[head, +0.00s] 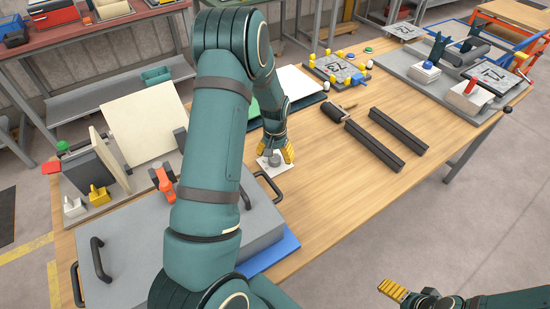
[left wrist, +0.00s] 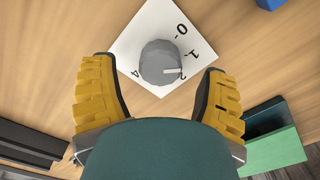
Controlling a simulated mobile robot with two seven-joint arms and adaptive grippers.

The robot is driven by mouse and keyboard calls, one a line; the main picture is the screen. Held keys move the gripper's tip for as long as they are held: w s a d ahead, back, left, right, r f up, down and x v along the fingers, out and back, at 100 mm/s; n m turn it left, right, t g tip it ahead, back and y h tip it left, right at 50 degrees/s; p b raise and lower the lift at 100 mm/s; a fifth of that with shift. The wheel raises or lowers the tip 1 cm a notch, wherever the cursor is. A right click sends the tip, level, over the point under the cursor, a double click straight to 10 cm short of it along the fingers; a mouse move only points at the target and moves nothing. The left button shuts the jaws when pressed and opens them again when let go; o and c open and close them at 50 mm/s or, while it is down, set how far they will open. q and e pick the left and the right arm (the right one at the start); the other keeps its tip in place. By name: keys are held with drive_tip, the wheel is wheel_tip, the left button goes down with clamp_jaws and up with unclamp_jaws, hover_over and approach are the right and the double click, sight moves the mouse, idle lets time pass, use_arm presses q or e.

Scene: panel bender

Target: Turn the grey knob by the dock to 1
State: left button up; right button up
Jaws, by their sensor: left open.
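The grey knob (left wrist: 160,62) sits on a white square plate (left wrist: 146,28) with printed numbers. In the left wrist view its light pointer line aims right, at a mark that looks like 2; the 1 and the 0 stand farther up the plate. The plate also shows in the head view (head: 262,186) on the wooden table. My left gripper (left wrist: 160,66) is open above the plate, with one yellow finger on each side of the knob and a gap to both. My right gripper (head: 396,291) is at the lower right, off the table; its opening is unclear.
A grey dock board (head: 130,250) with black handles lies left of the plate. Dark bars (head: 375,146) and a black roller (head: 334,112) lie to the right. The front right of the table is clear.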

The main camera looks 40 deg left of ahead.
sight(275, 157)
use_arm(q)
wheel_tip(275, 157, up, 10)
idle(0.3)
use_arm(e)
drive_tip(key=shift+r, duration=0.1)
idle(0.4)
